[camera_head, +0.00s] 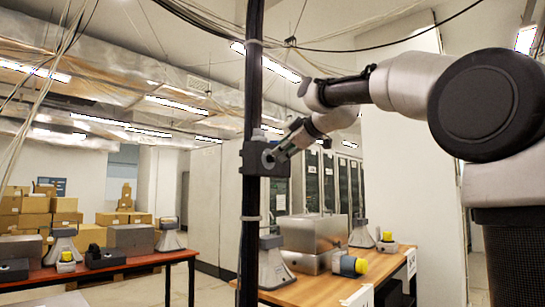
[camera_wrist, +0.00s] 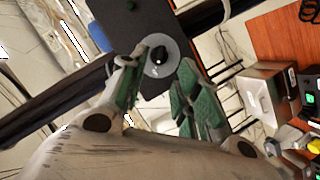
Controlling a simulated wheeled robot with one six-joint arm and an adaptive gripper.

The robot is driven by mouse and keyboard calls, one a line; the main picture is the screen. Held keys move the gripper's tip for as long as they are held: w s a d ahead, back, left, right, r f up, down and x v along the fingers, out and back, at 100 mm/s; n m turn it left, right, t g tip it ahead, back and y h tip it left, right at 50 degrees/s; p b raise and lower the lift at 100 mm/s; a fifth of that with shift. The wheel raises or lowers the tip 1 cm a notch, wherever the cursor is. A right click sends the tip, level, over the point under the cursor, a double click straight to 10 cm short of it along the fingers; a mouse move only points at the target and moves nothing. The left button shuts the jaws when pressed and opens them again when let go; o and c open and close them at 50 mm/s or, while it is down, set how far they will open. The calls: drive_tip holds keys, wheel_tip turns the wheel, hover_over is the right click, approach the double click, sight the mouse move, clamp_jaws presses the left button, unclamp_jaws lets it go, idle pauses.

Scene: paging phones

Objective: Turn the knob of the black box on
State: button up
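The black box (camera_head: 251,160) is fixed to a dark vertical pole in the middle of the head view. In the wrist view the box (camera_wrist: 115,20) fills the top centre, with a round grey dial plate (camera_wrist: 178,62) and a small black knob (camera_wrist: 159,54) on its face. My gripper (camera_head: 275,155) reaches the box from the right. In the wrist view its green-padded fingers (camera_wrist: 163,66) are spread, with the knob between their tips. A gap shows on the right finger's side; contact on the left side cannot be told. The gripper hides the knob in the head view.
A wooden table (camera_head: 310,291) at the lower right bears a metal case (camera_head: 313,235) and grey horn speakers. A red table (camera_head: 135,261) with more devices stands at the left. Cables hang from the ceiling, and the pole (camera_head: 253,80) runs vertically beside my gripper.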

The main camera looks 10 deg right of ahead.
sight(273, 157)
drive_tip(key=x, duration=0.5)
drive_tip(key=shift+w, duration=0.2)
clamp_jaws()
